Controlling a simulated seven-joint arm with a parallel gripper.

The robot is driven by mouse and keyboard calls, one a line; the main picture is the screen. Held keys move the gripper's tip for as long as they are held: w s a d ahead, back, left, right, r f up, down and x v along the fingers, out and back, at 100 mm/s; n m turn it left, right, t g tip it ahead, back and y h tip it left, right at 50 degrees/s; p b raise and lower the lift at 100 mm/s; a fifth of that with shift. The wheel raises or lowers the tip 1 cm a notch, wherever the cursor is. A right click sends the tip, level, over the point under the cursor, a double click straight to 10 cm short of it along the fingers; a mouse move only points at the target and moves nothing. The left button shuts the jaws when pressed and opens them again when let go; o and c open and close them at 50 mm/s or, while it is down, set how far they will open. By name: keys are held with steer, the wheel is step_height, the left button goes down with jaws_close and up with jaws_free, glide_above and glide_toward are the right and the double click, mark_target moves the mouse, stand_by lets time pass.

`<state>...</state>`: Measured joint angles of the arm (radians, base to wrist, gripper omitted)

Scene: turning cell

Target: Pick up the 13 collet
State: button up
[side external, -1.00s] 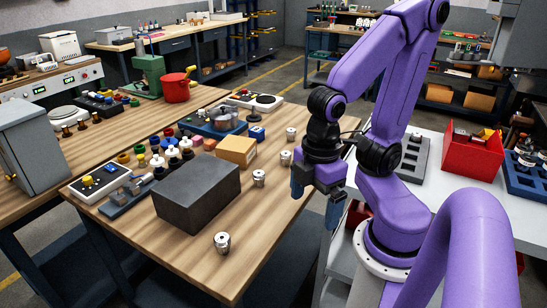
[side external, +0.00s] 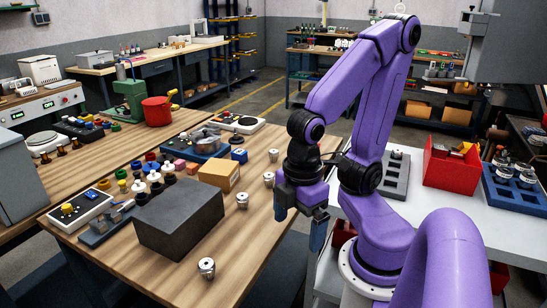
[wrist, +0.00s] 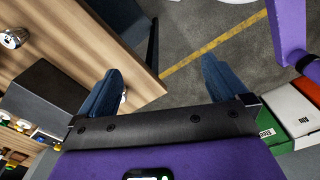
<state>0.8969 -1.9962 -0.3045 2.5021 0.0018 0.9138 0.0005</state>
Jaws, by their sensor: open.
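Several shiny metal collets stand apart on the wooden bench: a front one (side external: 206,267), a middle one (side external: 242,200), one farther back (side external: 268,179) and a rear one (side external: 273,155). No size marking is readable, so I cannot tell which is the 13 collet. My gripper (side external: 299,219) is open and empty near the bench's right edge, to the right of the collets. In the wrist view, the blue fingers of my gripper (wrist: 160,69) are spread over the bench edge and floor. One collet (wrist: 14,38) shows at the upper left there, away from the fingers.
A dark grey block (side external: 180,220) stands left of the middle collet, with a cardboard box (side external: 219,173) behind it. Small coloured-top parts crowd the bench farther left. A white table at right holds a red bin (side external: 450,168) and a blue tray (side external: 518,192).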

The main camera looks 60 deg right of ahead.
steer(key=c, duration=0.5)
steer(key=shift+c, duration=0.2)
